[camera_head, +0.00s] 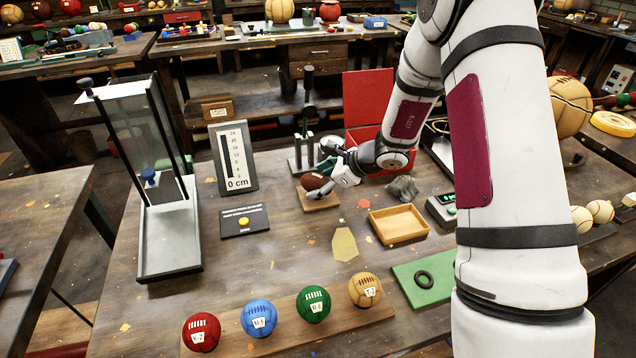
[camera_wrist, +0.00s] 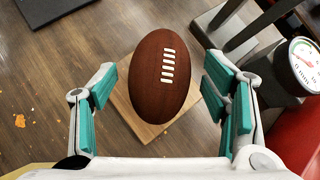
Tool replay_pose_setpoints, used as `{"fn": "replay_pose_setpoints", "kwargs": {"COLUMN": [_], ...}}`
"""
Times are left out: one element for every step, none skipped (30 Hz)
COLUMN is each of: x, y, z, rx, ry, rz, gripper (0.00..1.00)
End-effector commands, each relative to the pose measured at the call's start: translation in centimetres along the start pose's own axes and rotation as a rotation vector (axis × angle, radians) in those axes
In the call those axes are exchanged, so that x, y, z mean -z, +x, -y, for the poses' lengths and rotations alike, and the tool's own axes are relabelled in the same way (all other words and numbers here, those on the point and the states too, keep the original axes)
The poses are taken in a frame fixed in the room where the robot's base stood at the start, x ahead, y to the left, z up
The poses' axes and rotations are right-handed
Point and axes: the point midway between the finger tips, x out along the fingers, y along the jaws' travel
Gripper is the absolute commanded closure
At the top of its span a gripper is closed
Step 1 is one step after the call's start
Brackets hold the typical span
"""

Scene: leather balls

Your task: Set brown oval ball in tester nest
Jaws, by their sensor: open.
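The brown oval ball (camera_head: 316,182) with white laces rests on a small square wooden board (camera_head: 322,204) in the head view. In the wrist view the ball (camera_wrist: 160,75) lies lengthwise between my fingers, with the board (camera_wrist: 150,132) under it. My gripper (camera_wrist: 160,88) is open, one teal-padded finger on each side of the ball, with gaps showing. It also shows in the head view (camera_head: 332,172). A grey stand with posts (camera_head: 296,160) is just behind the ball; its round dial (camera_wrist: 305,62) shows in the wrist view. I cannot tell a nest in it.
A tall clear-panelled frame (camera_head: 168,240) and a "0 cm" scale card (camera_head: 235,160) stand left. A red open box (camera_head: 368,100), grey lump (camera_head: 402,188) and wooden tray (camera_head: 398,222) are near my arm. Several round balls line a board (camera_head: 285,322) in front.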

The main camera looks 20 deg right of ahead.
Motion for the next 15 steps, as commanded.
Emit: {"fn": "replay_pose_setpoints", "kwargs": {"x": [0.0, 0.0, 0.0, 0.0, 0.0, 0.0, -0.1, -0.1, 0.0, 0.0, 0.0, 0.0, 0.0, 0.0, 0.0], "y": [-1.2, -1.8, -2.7, -3.4, -4.0, -4.9, -5.5, -6.1, -6.9, -7.4, -7.9, -8.5, -8.9, -9.3, -9.7], "z": [0.2, 0.1, 0.1, 0.1, 0.1, 0.1, 0.1, 0.1, 0.1, 0.1, 0.1, 0.1, 0.1, 0.1, 0.0], "rx": [0.005, 0.004, 0.005, 0.005, 0.006, 0.005, 0.005, 0.004, 0.004, 0.005, 0.004, 0.004, 0.004, 0.003, 0.003], "ry": [0.001, 0.0, 0.001, 0.001, 0.001, 0.0, 0.001, 0.001, 0.0, 0.001, 0.001, 0.001, 0.0, 0.0, 0.001], "rz": [0.0, 0.0, 0.0, -0.001, -0.001, -0.001, 0.0, 0.0, 0.0, -0.001, -0.001, -0.001, 0.0, 0.0, 0.0], "gripper": [0.31, 0.31, 0.31, 0.31, 0.31, 0.31, 0.31, 0.31, 0.31, 0.31, 0.31, 0.31, 0.31, 0.31, 0.31]}}
